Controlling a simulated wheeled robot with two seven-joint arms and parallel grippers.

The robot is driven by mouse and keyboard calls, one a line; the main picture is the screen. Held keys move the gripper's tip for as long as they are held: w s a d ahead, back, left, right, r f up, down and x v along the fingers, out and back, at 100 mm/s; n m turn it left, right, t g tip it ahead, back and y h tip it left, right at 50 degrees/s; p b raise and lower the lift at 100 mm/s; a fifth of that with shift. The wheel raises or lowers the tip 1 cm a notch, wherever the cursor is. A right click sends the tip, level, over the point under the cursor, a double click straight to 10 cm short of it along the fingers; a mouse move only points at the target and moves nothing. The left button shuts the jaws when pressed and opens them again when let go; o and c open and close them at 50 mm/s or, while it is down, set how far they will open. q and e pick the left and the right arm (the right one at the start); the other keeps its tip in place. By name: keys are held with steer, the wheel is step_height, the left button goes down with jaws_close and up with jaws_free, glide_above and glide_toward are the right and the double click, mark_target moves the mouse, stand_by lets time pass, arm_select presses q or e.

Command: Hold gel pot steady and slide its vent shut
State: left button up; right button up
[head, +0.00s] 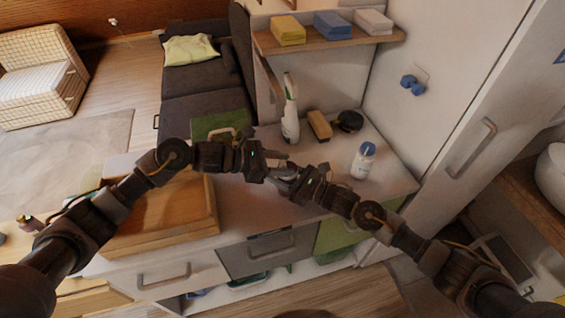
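My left gripper (273,167) and my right gripper (287,178) meet over the middle of the white counter (245,205), fingertips close together. Something small and pale grey shows between them, but I cannot tell whether it is the gel pot or only finger parts. No vent can be made out. The fingers overlap each other in this view, so whether either is open or shut is unclear.
A white spray bottle (290,118), a tan block (319,125), a black round object (348,121) and a blue-capped white bottle (363,161) stand behind and right. A wooden tray (165,243) is at left. A shelf (335,41) overhangs the back.

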arm_select(q)
steer(key=shift+a, duration=0.15)
arm_select(e)
steer(key=shift+a, duration=0.1)
steer(key=shift+s, duration=0.1)
arm_select(q)
steer(key=v, duration=1.1)
steer(key=shift+s+a+r, duration=0.15)
steer(key=shift+s+a, duration=0.05)
steer(key=shift+a, duration=0.15)
arm_select(e)
steer(key=o, duration=1.1)
